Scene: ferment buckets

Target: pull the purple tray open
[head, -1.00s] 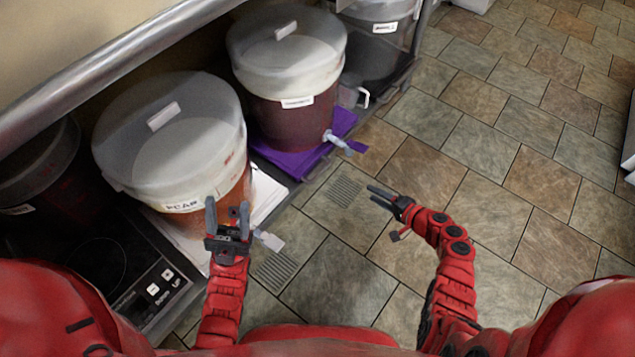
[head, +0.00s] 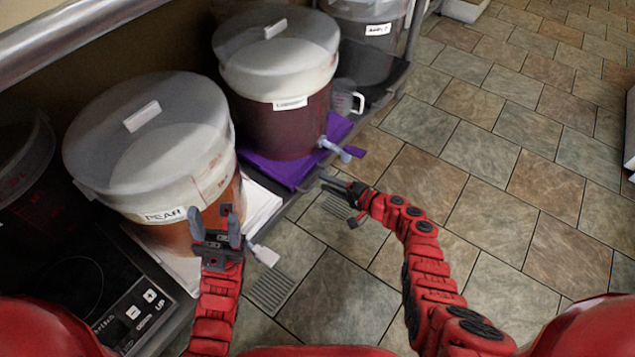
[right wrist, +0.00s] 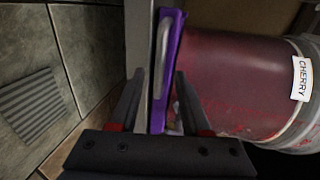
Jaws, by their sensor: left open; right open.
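The purple tray (head: 262,167) lies flat on the low shelf under a lidded bucket of dark red liquid (head: 285,115), which hides most of it. In the right wrist view, the tray's purple edge (right wrist: 172,50) and a pale strip on it line up between the fingers of my right gripper (right wrist: 158,90). In the head view my right gripper (head: 335,184) is open and empty, just off the tray's front edge; I cannot tell if it touches. My left gripper (head: 215,220) is open and empty in front of the bucket of orange liquid (head: 155,150).
The bucket's spigot (head: 340,150) sticks out over the tray's front. A clear measuring cup (head: 345,98) stands right of it. A hotplate (head: 75,285) is at lower left. The metal shelf rail (head: 60,40) runs above.

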